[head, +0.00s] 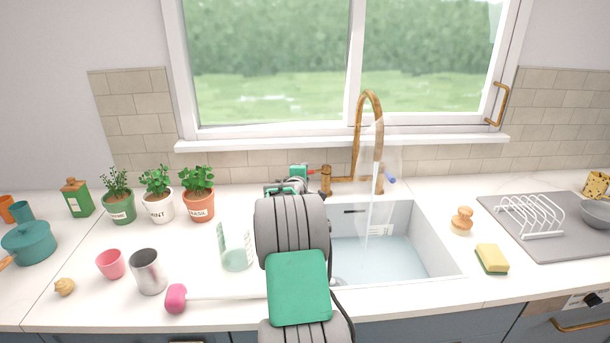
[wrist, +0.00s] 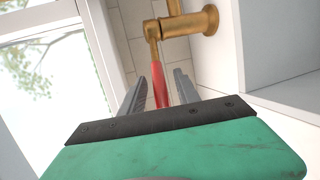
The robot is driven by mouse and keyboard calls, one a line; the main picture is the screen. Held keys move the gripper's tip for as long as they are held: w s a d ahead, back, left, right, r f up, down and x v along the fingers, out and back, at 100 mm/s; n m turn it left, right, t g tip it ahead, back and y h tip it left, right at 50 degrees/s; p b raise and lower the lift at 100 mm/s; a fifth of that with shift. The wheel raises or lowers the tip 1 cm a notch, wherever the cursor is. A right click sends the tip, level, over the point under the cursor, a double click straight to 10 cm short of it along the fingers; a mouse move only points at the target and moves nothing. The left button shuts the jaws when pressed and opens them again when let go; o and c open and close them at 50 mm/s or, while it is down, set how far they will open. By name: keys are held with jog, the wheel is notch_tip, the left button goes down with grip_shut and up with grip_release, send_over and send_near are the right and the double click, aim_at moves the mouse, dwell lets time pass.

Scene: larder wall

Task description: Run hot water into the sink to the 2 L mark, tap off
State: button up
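The white sink (head: 437,243) holds pale blue water (head: 385,262). A stream falls into it from the brass tap (head: 367,100), with faint steam around it. The red hot handle (head: 312,171) is left of the spout, the blue handle (head: 391,180) right. My gripper (wrist: 160,75) is at the red handle, which shows between its fingers in the wrist view (wrist: 160,86). Narrow gaps show on both sides, so the fingers look open around it. My arm hides the sink's left part.
Left of the sink stand a pale green glass (head: 236,250), a metal cup (head: 148,271) and a pink-headed tool (head: 176,298). Potted herbs (head: 198,204) line the back. At right are a sponge (head: 492,259), a wooden-knobbed brush (head: 462,220) and a dish rack (head: 530,217).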

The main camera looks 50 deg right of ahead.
jog(key=b+v, duration=0.1)
jog(key=v, duration=0.6)
jog(key=shift+s+a, duration=0.2)
jog(key=shift+a, duration=0.15)
